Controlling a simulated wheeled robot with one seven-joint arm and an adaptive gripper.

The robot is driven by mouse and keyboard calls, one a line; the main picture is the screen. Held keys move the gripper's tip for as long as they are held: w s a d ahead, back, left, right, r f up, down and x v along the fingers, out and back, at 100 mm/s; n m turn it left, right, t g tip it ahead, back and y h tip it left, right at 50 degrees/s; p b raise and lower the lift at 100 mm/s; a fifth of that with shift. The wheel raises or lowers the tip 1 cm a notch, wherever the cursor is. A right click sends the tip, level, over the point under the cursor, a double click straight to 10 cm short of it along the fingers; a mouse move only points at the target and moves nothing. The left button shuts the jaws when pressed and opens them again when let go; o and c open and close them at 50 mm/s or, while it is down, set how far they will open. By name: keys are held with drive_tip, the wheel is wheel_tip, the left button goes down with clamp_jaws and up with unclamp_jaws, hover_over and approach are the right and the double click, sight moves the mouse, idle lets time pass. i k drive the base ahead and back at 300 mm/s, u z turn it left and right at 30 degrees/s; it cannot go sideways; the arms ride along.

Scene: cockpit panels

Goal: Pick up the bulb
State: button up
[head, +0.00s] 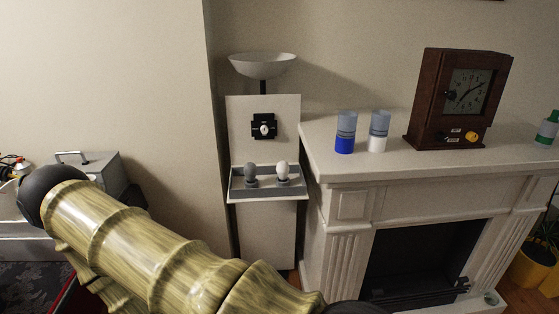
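Two bulbs stand in a shallow grey tray (267,195) on a white stand in the head view. The left bulb (251,172) is dark grey and the right bulb (283,170) is white; both look upright and a small gap parts them. A black square fitting (264,127) with a small white knob-like part sits on the upright panel above the tray. A white bowl-shaped lamp shade (262,65) tops the stand. My arm crosses the lower left of the view, but my gripper is not visible.
A white fireplace mantel (345,175) stands right of the stand. On it are a blue cup (345,141), a white cup (379,138), a brown wooden clock (459,97) and a green bottle (547,129). A grey metal box (100,172) is at the left.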

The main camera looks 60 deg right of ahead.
sight(282, 168)
drive_tip(key=z, duration=0.6)
drive_tip(key=i, duration=0.75)
drive_tip(key=z, duration=0.9)
